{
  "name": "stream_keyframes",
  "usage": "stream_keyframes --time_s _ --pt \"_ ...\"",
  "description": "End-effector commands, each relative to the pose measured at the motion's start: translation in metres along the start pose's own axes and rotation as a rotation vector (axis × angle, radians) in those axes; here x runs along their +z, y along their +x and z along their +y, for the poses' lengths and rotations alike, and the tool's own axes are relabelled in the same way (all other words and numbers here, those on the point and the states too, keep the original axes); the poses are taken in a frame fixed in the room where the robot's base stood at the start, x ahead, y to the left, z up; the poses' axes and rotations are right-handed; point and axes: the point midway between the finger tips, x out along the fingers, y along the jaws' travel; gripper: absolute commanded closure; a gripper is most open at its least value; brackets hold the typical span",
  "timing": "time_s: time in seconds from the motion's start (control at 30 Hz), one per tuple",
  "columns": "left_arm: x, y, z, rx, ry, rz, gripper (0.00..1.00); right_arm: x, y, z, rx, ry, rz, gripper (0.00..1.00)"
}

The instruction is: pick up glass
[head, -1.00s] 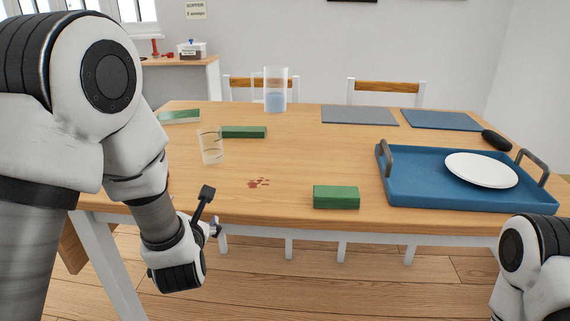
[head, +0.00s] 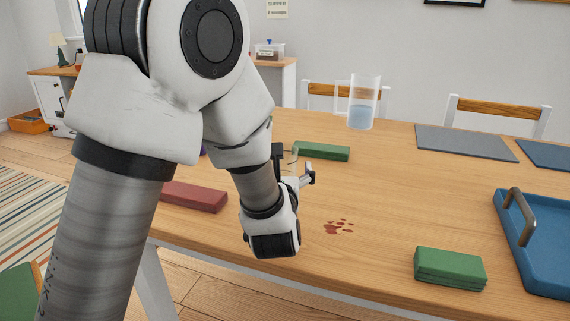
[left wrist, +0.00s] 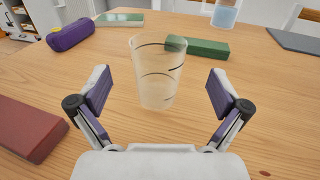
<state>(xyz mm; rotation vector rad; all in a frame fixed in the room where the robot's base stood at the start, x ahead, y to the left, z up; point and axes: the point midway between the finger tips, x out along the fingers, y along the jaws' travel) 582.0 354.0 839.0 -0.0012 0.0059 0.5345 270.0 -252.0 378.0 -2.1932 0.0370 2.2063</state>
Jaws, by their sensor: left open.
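A clear glass with dark curved lines (left wrist: 158,75) stands upright on the wooden table in the left wrist view. It is centred ahead of my left gripper (left wrist: 158,92), whose two purple-padded fingers are spread to either side, apart from it. In the head view my left gripper (head: 294,172) reaches over the table's near left part, and the glass (head: 293,157) is mostly hidden behind it. My right gripper is not in view.
A pitcher of water (head: 362,102) stands farther back. Green blocks (head: 450,267) (head: 322,151), a red block (head: 193,196) and a blue tray (head: 530,240) lie on the table. A purple case (left wrist: 71,34) is at left. Reddish stains (head: 339,227) mark the wood.

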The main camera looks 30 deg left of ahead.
Motion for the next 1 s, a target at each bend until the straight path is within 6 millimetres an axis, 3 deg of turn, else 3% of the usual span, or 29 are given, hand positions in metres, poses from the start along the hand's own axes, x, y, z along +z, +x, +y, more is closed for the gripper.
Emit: stream_keyframes --time_s 0.43,0.67,0.7,0.9,1.0 --pt "-0.006 0.068 0.002 0.002 -0.003 0.0 0.0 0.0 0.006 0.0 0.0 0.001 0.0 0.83" --pt "-0.005 0.074 0.002 0.0 0.0 0.0 0.0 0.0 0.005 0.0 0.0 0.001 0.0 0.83" --pt "-0.005 0.074 0.002 0.0 0.0 0.0 0.04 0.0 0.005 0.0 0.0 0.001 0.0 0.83" --pt "-0.005 0.074 0.002 0.0 0.0 0.0 0.72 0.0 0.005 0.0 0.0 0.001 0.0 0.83" --pt "-0.004 0.074 0.002 0.0 0.0 -0.001 0.72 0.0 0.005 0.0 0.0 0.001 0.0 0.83"
